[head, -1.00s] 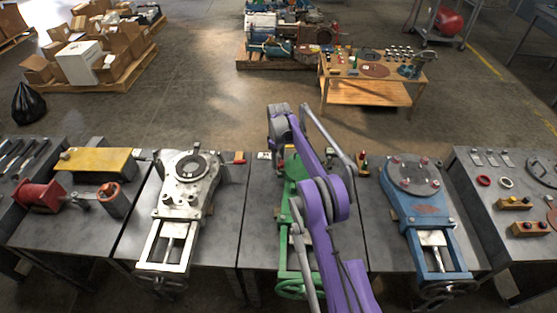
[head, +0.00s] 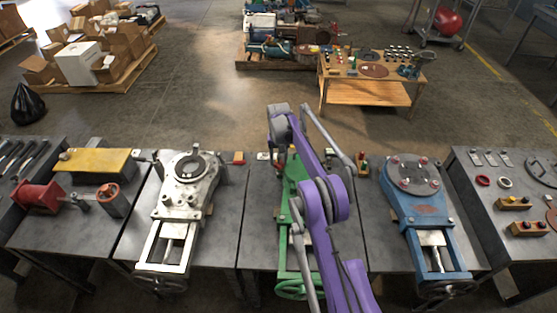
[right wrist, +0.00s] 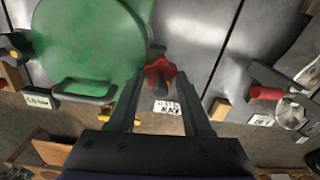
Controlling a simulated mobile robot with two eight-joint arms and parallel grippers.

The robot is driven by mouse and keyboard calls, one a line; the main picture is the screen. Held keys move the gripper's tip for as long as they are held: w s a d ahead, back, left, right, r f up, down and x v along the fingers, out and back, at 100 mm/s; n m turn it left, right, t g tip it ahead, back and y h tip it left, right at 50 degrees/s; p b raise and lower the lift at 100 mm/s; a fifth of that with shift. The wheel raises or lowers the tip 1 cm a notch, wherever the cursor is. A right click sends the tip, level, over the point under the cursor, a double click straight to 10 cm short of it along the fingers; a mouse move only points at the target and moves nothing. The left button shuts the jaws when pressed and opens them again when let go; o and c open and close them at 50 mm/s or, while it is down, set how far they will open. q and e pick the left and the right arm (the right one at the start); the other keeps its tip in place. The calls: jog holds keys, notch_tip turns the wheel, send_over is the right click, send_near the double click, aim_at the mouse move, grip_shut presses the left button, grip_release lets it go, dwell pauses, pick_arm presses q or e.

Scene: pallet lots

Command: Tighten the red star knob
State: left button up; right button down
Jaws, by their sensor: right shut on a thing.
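The red star knob (right wrist: 160,70) shows in the right wrist view at the edge of a round green machine part (right wrist: 88,45). My right gripper (right wrist: 163,78) is shut on it, with a finger on each side. A grey round end stands out of the knob's middle. In the head view my purple right arm reaches over the green machine (head: 292,171) and covers much of it; the knob and fingertips are hidden there. My left gripper is in neither view.
A white machine (head: 190,172) stands left of the green one and a blue machine (head: 408,207) right of it, each on a grey table. Small labels sit nearby.

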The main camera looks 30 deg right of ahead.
jog(key=m, duration=0.6)
jog(key=shift+s+d+m, duration=0.1)
jog(key=shift+m, duration=0.3)
dwell(0.4)
jog(key=shift+c, duration=1.6)
grip_release()
jog(key=shift+r, duration=0.1)
notch_tip(320, 180, up, 11)
jog(key=shift+f+p, duration=0.2)
jog(key=shift+p, duration=0.1)
